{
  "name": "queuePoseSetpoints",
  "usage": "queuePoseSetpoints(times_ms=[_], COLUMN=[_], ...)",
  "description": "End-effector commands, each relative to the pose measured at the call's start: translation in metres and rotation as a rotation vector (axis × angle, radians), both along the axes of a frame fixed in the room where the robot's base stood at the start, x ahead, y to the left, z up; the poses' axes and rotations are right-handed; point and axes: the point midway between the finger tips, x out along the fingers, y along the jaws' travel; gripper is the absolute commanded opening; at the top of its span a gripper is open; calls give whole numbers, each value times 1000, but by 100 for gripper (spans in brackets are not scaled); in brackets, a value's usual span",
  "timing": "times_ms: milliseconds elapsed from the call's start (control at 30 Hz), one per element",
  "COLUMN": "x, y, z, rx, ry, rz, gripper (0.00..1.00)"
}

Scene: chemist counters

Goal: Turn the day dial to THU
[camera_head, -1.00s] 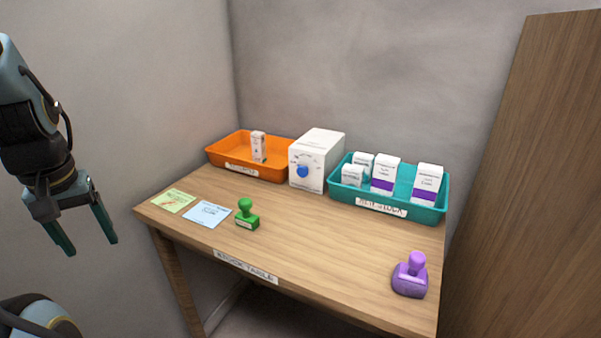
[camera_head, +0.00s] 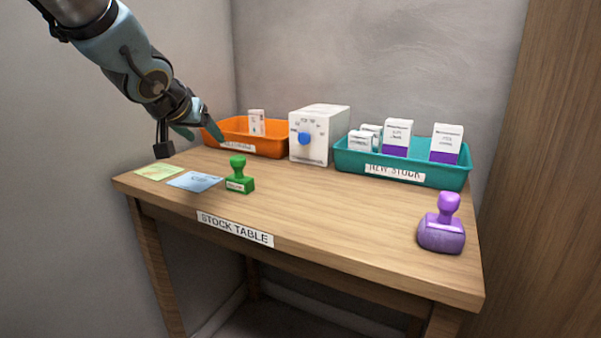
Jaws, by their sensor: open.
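The day dial is a blue knob (camera_head: 304,138) on the front face of a white box (camera_head: 322,150) at the back middle of the table. Small dark labels are set around the knob, too small to read, so I cannot tell which day it points to. My gripper (camera_head: 190,142) is open and empty, left of the white box and in front of the orange tray's left end. It is apart from the dial and above the table.
An orange tray (camera_head: 268,146) with one small box stands left of the white box. A teal tray (camera_head: 400,175) with several boxes stands right of it. A green stamp (camera_head: 239,180) and two cards lie front left; a purple stamp (camera_head: 442,230) stands front right.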

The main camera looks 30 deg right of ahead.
Motion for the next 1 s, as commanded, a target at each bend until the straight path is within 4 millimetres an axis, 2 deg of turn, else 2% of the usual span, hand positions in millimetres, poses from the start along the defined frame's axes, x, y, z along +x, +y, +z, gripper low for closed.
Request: queuePoseSetpoints(times_ms=[33,100,200,300,433,667,1000], x=[-9,-24,-47,-66,-81,-75,-47], y=[-26,-57,-92,-116,-131,-149,-198], z=[-15,-12,-7,-2,2,-5,-29], rx=[-36,-86,-148,-190,-217,-222,-221], ry=[-35,-72,-108,-127,-136,-136,-136], rz=[-66,-150,-256,-335,-389,-400,-398], gripper=[68,68,68,68,68,68,68])
